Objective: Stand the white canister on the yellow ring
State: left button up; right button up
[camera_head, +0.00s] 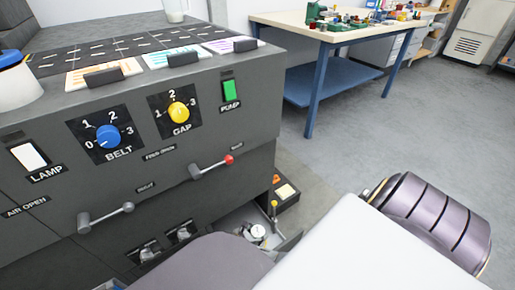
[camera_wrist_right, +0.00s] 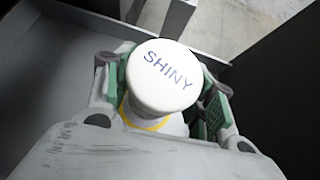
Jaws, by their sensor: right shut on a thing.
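The white canister (camera_wrist_right: 163,75), with "SHINY" on its round lid, stands between the fingers of my right gripper (camera_wrist_right: 160,95) in the right wrist view. The green-padded fingers are shut on it from both sides. A yellow arc, which looks like the yellow ring (camera_wrist_right: 146,125), shows just below the lid at the near side. Most of it is hidden, and I cannot tell whether the canister touches it. In the head view the canister's lid (camera_head: 257,231) shows small in a low grey bay, partly behind my arm. My left gripper is not in view.
Dark grey bay walls (camera_wrist_right: 55,60) rise close around the gripper. The machine front (camera_head: 60,190) has knobs, switches and protruding lever handles (camera_head: 210,168) above the bay. A white container with a blue top (camera_head: 15,85) stands at left. A workbench (camera_head: 335,32) is behind, with open floor before it.

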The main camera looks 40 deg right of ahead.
jog(key=shift+f+b, duration=0.5)
jog(key=shift+f, duration=0.4)
jog(key=o, duration=1.2)
jog(key=shift+f, duration=0.1)
jog(key=shift+r, duration=0.2)
